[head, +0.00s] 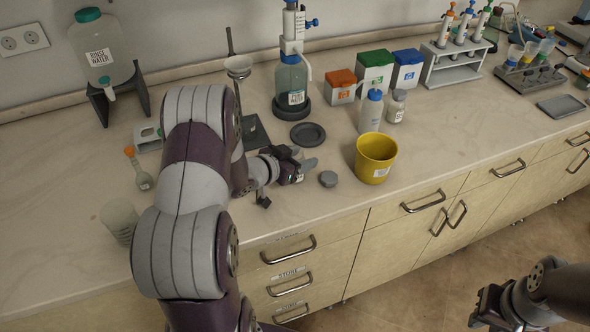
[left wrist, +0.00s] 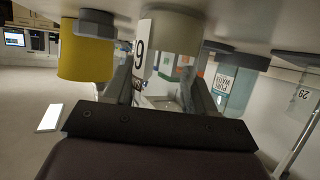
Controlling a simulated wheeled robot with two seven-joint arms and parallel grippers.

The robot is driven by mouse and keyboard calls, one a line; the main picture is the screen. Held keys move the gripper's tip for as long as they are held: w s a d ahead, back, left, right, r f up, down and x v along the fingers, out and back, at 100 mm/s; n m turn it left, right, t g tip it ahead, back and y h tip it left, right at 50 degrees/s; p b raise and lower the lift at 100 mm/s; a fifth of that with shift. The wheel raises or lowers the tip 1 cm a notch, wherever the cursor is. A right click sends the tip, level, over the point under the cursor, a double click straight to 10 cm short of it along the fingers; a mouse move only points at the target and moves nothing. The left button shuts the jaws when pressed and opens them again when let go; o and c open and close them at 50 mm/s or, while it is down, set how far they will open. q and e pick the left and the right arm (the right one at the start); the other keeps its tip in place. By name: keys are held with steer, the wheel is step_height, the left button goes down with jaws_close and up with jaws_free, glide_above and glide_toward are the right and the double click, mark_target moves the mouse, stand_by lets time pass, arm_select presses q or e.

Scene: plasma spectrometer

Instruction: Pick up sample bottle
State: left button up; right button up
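The sample bottle (left wrist: 168,48) is a pale, translucent bottle with a white label bearing a large dark digit. In the left wrist view, turned upside down, it stands between the two fingers of my left gripper (left wrist: 163,95). The fingers flank it closely; whether both touch it cannot be told. In the head view my left gripper (head: 302,168) is low over the counter, and its arm and fingers hide most of the bottle. My right gripper (head: 482,307) is empty, far from the bottle, at the lower right beyond the counter's front; its fingers look apart.
A dark round dish (head: 308,134) and a pure-water bottle (head: 291,80) are behind. A small orange-topped flask (head: 140,172) is left of my arm. The counter's front strip (head: 300,205) is bare.

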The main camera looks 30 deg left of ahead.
arm_select(q)
steer(key=shift+r, duration=0.1)
step_height(320, 180, up, 10)
steer(key=p, duration=0.1)
stand_by(0.8)
